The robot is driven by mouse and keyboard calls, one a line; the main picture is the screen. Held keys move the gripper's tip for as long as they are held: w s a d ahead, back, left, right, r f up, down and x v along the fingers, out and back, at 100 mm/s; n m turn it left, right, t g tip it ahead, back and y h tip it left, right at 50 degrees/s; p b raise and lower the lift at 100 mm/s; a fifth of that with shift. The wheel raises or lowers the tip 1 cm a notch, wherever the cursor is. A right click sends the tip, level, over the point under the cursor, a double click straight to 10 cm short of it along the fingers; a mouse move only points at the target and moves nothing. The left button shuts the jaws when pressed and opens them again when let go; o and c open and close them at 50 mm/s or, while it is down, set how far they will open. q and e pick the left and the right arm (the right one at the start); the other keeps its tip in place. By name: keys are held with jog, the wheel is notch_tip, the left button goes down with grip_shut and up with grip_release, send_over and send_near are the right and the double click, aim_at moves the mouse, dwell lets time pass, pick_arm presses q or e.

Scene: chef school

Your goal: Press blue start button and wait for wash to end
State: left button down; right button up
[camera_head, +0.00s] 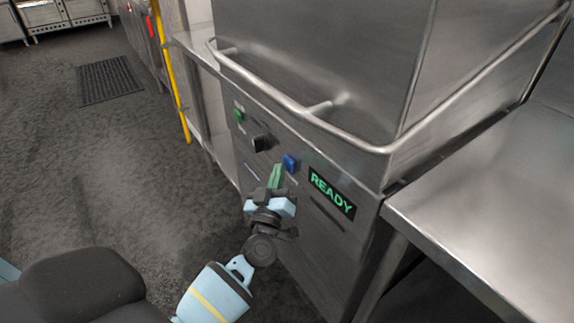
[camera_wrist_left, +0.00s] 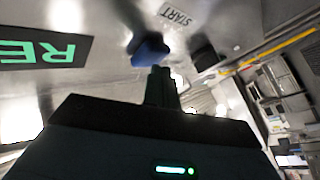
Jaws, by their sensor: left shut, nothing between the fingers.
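The blue start button (camera_head: 291,163) sits on the front panel of the steel dishwasher (camera_head: 320,235). A display (camera_head: 332,193) to its right reads "READY" in green. My left gripper (camera_head: 277,172) is shut and empty, with its green-tinged fingertips just left of and below the button. In the left wrist view the blue button (camera_wrist_left: 150,48) is just beyond the fingertips (camera_wrist_left: 160,72), beside a "START" label (camera_wrist_left: 175,15). I cannot tell whether the fingertips touch it. The right gripper is not in view.
A green button (camera_head: 240,115) and a black knob (camera_head: 262,143) are on the same panel. The hood handle bar (camera_head: 290,108) runs above it. A steel counter (camera_head: 500,220) adjoins at the right. The floor (camera_head: 110,170) at the left is open, with a dark mat (camera_head: 108,82).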

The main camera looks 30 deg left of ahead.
pick_arm(q)
jog(key=shift+w+d, duration=0.2)
jog(key=shift+w, duration=0.25)
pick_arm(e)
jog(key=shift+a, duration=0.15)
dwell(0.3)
pick_arm(q)
jog(key=shift+s, duration=0.15)
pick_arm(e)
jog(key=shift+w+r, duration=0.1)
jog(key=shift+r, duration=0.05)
pick_arm(q)
jog(key=shift+s+a+p, duration=0.35)
jog(key=shift+s+p, duration=0.15)
jog(key=shift+s, duration=0.2)
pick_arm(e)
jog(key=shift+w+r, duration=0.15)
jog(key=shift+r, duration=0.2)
pick_arm(q)
jog(key=s, duration=0.1)
jog(key=s+a+p, duration=0.1)
jog(key=s, duration=0.1)
jog(key=s+a, duration=0.1)
jog(key=shift+s+p, duration=0.35)
jog(key=shift+p, duration=0.05)
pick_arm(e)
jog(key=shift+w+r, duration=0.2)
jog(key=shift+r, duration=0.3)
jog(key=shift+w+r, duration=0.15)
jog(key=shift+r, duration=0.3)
